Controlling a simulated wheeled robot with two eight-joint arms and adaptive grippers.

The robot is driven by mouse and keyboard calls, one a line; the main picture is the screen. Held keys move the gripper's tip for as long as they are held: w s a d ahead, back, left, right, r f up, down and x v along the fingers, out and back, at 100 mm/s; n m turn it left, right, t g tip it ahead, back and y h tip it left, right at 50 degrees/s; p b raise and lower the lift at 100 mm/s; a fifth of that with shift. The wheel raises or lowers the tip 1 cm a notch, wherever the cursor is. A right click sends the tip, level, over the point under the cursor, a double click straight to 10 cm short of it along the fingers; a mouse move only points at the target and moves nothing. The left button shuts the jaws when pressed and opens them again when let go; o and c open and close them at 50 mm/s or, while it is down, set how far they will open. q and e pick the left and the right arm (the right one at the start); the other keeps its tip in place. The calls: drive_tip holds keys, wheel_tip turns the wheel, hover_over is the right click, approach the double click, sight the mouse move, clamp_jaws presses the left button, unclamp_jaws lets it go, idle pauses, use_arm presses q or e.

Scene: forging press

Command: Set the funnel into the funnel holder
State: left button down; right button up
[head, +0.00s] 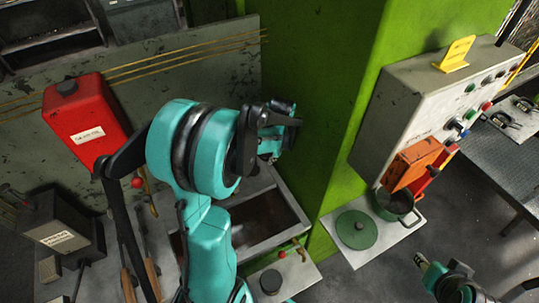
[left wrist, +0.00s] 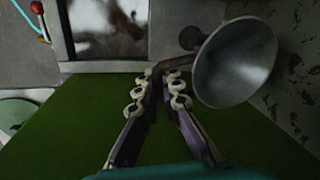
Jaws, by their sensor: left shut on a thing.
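A grey metal funnel (left wrist: 236,62) shows in the left wrist view, its wide mouth turned toward the camera, to the right of the fingers. Its thin bent stem runs to the fingertips of my left gripper (left wrist: 166,80), which is shut on it. In the head view my left gripper (head: 280,128) is beside the green column, largely behind its own arm, and I cannot make out the funnel there. My right gripper (head: 430,272) is partly in view at the lower right; its jaws are unclear. I cannot pick out the funnel holder.
A red can (head: 87,122) stands at the left by a grey panel. A grey open basin (head: 275,237) is below the left gripper. A green column (head: 320,90) rises beside it. A control box (head: 425,95), a green pot (head: 393,207) and a green lid (head: 356,229) are to the right.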

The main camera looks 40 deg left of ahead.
use_arm(q)
drive_tip(key=shift+w+a+f+b, duration=0.3)
drive_tip(key=shift+a+f+b, duration=0.3)
drive_tip(key=shift+f, duration=0.1)
drive_tip(key=shift+w+a+f+b, duration=0.3)
drive_tip(key=shift+a+f+b, duration=0.2)
drive_tip(key=shift+a+f, duration=0.15)
idle(1.0)
drive_tip(key=shift+f+b, duration=2.05)
drive_tip(key=shift+f, duration=0.15)
drive_tip(key=c, duration=1.6)
unclamp_jaws()
drive_tip(key=shift+r, duration=0.15)
